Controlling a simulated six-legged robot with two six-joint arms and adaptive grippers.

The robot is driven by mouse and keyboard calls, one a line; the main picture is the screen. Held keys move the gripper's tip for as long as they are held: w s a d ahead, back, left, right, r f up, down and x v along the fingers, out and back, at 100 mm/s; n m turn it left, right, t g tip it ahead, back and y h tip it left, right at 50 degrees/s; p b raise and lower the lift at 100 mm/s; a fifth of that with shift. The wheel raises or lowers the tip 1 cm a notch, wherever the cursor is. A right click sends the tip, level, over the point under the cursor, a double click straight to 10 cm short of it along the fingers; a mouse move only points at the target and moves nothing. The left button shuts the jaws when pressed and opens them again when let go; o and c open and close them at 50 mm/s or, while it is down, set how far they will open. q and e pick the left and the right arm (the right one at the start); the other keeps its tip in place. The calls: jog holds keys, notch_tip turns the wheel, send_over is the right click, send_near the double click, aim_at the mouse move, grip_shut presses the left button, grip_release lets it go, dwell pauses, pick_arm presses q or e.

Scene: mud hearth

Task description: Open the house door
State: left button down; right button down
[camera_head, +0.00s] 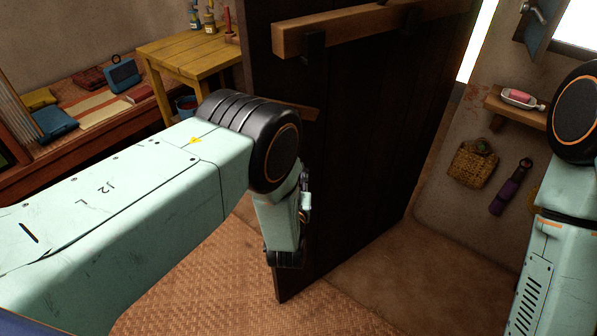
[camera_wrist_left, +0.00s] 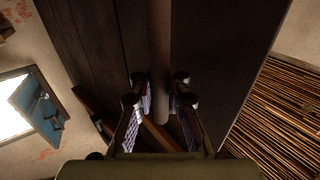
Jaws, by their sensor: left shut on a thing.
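The house door (camera_head: 370,130) is a dark plank panel with a lighter wooden bar (camera_head: 350,30) across its upper part. It stands at an angle over the floor, and a strip of bright light shows past its upper right edge. In the left wrist view the door planks (camera_wrist_left: 95,40) fill the middle. My left gripper (camera_wrist_left: 160,97) has its fingers on either side of a round upright handle bar (camera_wrist_left: 160,50) and is shut on it. In the head view my left wrist hides most of the handle. My right arm shows at the right edge, its gripper out of frame.
A yellow table (camera_head: 185,52) and a low bench (camera_head: 75,130) with cloths and boxes stand left of the door. A wall shelf (camera_head: 515,108), a hanging basket (camera_head: 472,163) and a purple item (camera_head: 510,187) are at the right. The woven floor mat (camera_head: 210,285) is clear.

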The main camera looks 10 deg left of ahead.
pick_arm(q)
jog(key=shift+s+a+f, duration=0.2)
jog(key=shift+a+f, duration=0.1)
jog(key=c, duration=1.7)
grip_release()
jog(key=o, duration=0.4)
jog(key=shift+s+r, duration=0.1)
jog(key=shift+r, duration=0.15)
jog(key=shift+d, duration=0.2)
